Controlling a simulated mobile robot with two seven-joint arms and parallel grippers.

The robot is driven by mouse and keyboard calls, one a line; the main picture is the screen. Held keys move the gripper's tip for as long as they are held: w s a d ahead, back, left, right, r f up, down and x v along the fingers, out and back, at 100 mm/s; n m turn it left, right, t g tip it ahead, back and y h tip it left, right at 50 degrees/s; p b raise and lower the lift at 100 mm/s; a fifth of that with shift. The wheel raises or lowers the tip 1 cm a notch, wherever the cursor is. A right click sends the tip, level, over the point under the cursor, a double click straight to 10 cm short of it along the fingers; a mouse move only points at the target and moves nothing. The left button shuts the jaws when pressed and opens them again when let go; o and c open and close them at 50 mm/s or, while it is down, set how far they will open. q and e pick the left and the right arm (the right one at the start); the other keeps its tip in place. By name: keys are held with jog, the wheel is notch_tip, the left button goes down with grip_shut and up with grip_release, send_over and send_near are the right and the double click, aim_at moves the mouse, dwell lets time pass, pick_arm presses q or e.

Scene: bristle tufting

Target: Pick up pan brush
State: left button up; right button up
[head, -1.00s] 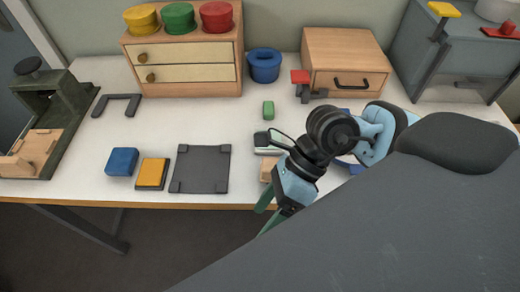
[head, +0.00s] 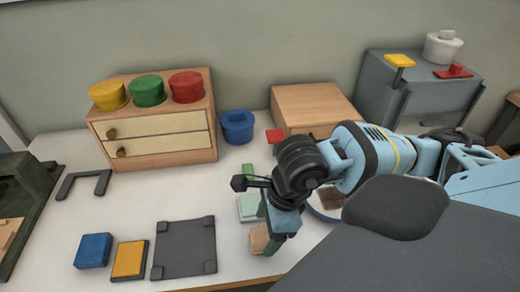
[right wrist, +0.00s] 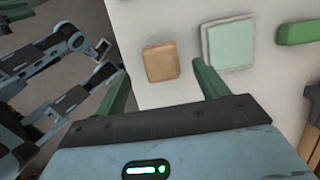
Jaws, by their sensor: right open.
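No piece can be named with certainty as the pan brush. A small tan block (head: 259,240) lies near the table's front edge, and it also shows in the right wrist view (right wrist: 161,62). A brown piece (head: 330,197) lies in a blue-rimmed dish (head: 318,213), partly hidden by my right arm. My right gripper (right wrist: 162,85) is open with nothing between its green fingers. In the head view it is beside the tan block, partly hidden by its own wrist. My left gripper is not identifiable in either view.
A pale green pad (head: 248,208) and a green block (head: 247,170) lie behind the tan block. A dark square plate (head: 184,248), an orange pad (head: 129,260) and a blue block (head: 93,251) lie left. Drawer units (head: 160,137) stand at the back.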

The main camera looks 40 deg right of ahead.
aim_at(261, 234)
jog(key=shift+x, duration=2.55)
jog(key=shift+w+a, duration=0.15)
jog(key=shift+c, duration=0.2)
jog(key=c, duration=1.1)
jog(key=shift+o, duration=0.2)
jog(key=shift+r, duration=0.15)
